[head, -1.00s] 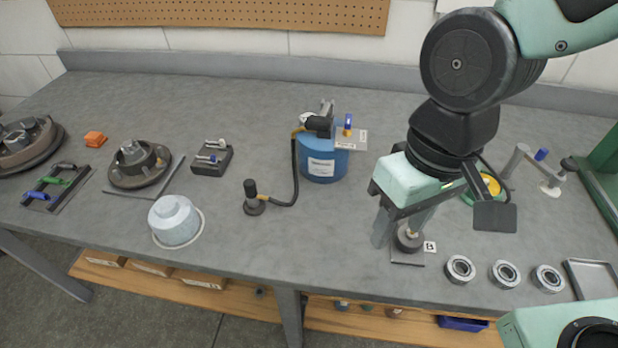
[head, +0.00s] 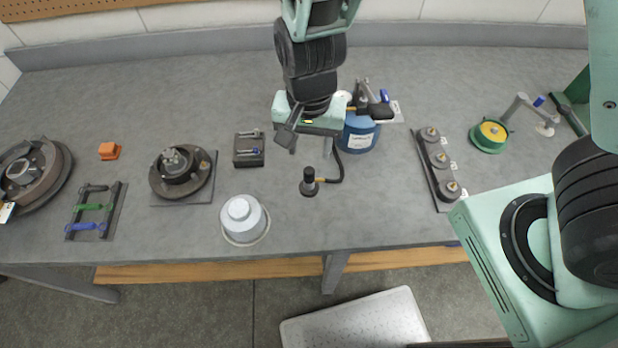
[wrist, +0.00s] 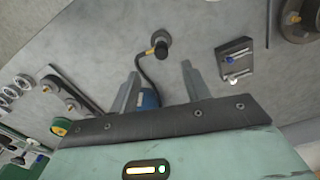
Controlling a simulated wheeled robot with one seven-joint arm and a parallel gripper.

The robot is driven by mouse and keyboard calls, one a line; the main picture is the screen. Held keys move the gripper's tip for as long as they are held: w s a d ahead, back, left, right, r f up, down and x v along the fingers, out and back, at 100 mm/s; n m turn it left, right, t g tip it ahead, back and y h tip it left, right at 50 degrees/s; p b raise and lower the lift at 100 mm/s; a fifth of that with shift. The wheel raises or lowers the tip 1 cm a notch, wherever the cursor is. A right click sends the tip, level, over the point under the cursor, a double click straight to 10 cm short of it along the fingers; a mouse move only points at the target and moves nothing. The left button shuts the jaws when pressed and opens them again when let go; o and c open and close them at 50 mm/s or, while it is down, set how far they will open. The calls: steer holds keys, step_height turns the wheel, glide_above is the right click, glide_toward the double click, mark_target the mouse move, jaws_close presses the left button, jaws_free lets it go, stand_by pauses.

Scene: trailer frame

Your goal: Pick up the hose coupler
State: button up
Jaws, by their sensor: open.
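The hose coupler (head: 309,184) is a dark upright cylinder with a wider foot, standing on the bench at the end of a black hose. The hose runs back to a blue canister (head: 359,135). My gripper (head: 310,148) hangs above the bench, just behind the coupler and left of the canister. It is open and empty, fingers pointing down. In the wrist view the coupler (wrist: 160,42) shows beyond and between the two fingertips, not touched. The canister is partly hidden behind my gripper there.
A light grey hub cap (head: 242,218) stands left of the coupler. A dark block (head: 249,150) with small levers and a hub assembly (head: 178,170) lie further left. A dark rail (head: 430,170) with three round parts lies right. The bench between coupler and rail is clear.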

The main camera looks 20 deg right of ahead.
mark_target(309, 170)
steer(key=f, duration=0.9)
steer(key=shift+w+f, duration=0.2)
jaws_close()
